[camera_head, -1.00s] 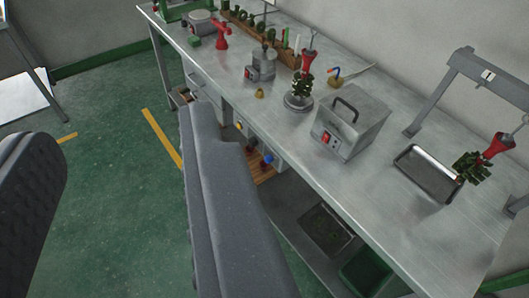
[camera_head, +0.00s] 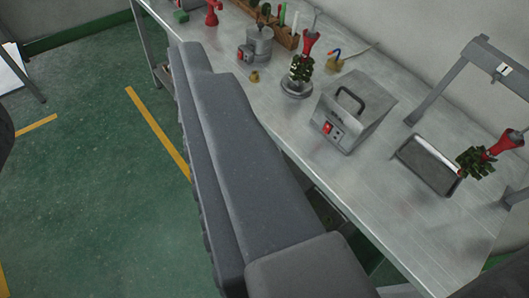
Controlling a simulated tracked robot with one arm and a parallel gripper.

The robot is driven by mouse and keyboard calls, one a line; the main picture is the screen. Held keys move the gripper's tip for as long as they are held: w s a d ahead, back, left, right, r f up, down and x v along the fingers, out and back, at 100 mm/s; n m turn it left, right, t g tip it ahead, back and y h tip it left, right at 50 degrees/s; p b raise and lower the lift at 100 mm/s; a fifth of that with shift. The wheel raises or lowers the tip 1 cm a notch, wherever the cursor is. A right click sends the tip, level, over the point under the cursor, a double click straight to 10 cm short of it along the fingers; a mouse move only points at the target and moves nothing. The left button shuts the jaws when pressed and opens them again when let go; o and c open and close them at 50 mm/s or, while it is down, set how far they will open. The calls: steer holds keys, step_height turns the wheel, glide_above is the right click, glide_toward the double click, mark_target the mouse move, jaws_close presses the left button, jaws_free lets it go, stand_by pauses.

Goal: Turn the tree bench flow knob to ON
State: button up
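The metal bench (camera_head: 400,215) runs diagonally from upper left to lower right. No flow knob can be made out, and the bench's front below the top is mostly hidden behind my gripper. One large grey finger of my gripper (camera_head: 100,88) covers the middle of the view, in front of the bench edge. Only a dark sliver of the other finger shows at the left edge. The fingers stand wide apart with nothing between them but floor.
On the bench are a grey box with a red switch (camera_head: 346,112), a small heater pot (camera_head: 258,45), a tree on a round stand (camera_head: 297,86), a tray (camera_head: 428,166) and a metal frame (camera_head: 442,82). Open green floor (camera_head: 90,200) lies left, with yellow lines.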

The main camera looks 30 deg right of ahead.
steer(key=w+d+f+n+g+h, duration=0.35)
steer(key=w+f, duration=0.35)
steer(key=f, duration=0.6)
steer(key=w+d+f+n+g+h, duration=0.2)
steer(key=w+d+f+n+g, duration=0.15)
steer(key=w+f, duration=0.65)
steer(key=w+d+f+n+g+h, duration=0.3)
steer(key=w+d+f, duration=0.15)
steer(key=f, duration=1.05)
steer(key=w+f+n+t+h, duration=0.1)
steer(key=w+f+n+h, duration=0.3)
steer(key=f, duration=0.5)
steer(key=w+f+n+h+p, duration=0.1)
steer(key=f+n, duration=0.5)
steer(key=f, duration=0.3)
steer(key=w+f+n+t+h, duration=0.1)
steer(key=w+f+n+h, duration=0.25)
steer(key=f, duration=0.65)
steer(key=w+d+n+b, duration=0.1)
steer(key=w+d, duration=0.4)
steer(key=d, duration=0.7)
steer(key=shift+y, duration=0.3)
steer(key=shift+s+r, duration=0.1)
steer(key=c, duration=1)
